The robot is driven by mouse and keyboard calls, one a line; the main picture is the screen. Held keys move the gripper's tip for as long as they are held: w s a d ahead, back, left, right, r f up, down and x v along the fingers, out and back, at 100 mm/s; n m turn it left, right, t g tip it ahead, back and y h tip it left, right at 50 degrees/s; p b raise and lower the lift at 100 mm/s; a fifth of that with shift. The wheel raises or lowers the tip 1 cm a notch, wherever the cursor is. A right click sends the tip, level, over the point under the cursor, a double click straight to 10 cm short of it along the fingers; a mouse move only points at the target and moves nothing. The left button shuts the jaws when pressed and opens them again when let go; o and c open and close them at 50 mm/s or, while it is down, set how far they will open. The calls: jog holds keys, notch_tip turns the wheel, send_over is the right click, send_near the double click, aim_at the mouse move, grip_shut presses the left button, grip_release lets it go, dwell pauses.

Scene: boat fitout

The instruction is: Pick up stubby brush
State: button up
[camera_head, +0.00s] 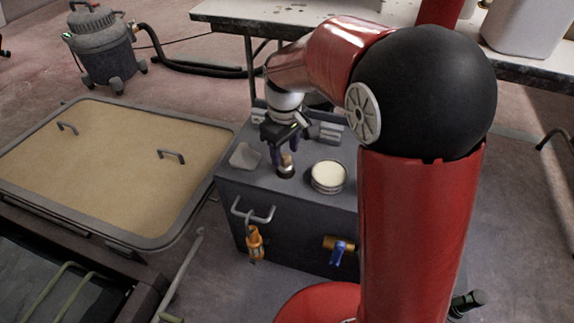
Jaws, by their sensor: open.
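A small stubby brush (286,169) stands on top of the dark grey box (228,183). It seems upright, with a tan upper part and a dark lower part. My gripper (287,156) points down directly over it, with its fingers apart around or just above the brush's upper part. From this angle I cannot tell whether the fingers touch the brush. My gripper hides part of the brush.
A round tin with a cream top (329,176) stands close to the right of the brush. A grey block (245,157) lies to the left. A grey fitting (329,131) is behind. A tan hatch panel (95,165) lies left of the box; a workbench (232,13) stands behind.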

aim_at(286, 155)
jog(key=shift+f, duration=1.45)
jog(key=c, duration=1.1)
jog(key=shift+o, duration=0.2)
jog(key=shift+r, duration=0.15)
notch_tip(286, 155, up, 20)
jog(key=p, duration=0.2)
jog(key=shift+p, duration=0.35)
jog(key=o, duration=0.5)
jog(key=shift+c, duration=0.2)
jog(key=c, duration=0.4)
